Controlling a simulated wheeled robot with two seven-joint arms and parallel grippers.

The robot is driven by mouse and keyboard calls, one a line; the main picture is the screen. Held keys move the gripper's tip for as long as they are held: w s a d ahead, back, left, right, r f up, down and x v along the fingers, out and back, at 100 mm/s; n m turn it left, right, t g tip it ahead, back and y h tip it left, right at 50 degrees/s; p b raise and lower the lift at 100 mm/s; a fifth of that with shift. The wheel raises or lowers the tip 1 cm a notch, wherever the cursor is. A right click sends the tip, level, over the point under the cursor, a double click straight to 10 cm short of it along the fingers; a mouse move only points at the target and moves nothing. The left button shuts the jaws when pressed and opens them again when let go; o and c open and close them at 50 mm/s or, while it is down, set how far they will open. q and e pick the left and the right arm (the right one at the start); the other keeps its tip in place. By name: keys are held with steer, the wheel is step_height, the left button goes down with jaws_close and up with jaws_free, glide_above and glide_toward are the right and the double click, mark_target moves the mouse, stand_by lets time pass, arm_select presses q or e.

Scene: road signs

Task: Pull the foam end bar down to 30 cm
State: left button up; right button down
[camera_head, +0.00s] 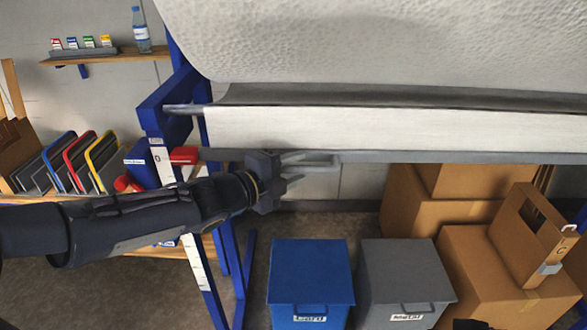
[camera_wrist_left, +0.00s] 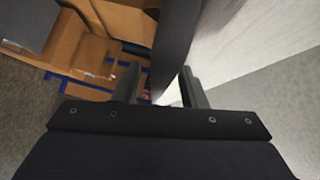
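The foam end bar (camera_head: 460,157) is a long grey bar along the lower edge of the white foam sheet (camera_head: 400,128). The sheet hangs a short way below the big grey foam roll (camera_head: 380,40). My left gripper (camera_head: 318,168) is at the bar's left part, with its fingers pointing right. In the left wrist view, the two fingers (camera_wrist_left: 158,88) stand apart, and a dark bar-like shape (camera_wrist_left: 176,40) runs up from the gap between them. I cannot tell whether they touch the bar. My right gripper is not clearly in view.
A blue frame (camera_head: 158,112) with a white scale and red parts (camera_head: 184,155) stands at the left. A blue bin (camera_head: 310,270), a grey bin (camera_head: 405,270) and cardboard boxes (camera_head: 470,255) stand below the bar. Coloured-edged panels (camera_head: 80,160) stand at the left.

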arm_select(q)
steer(key=shift+w, duration=0.1)
jaws_close()
steer(key=shift+f, duration=0.1)
stand_by(0.3)
step_height(320, 180, down, 30)
steer(key=b, duration=3)
jaws_free()
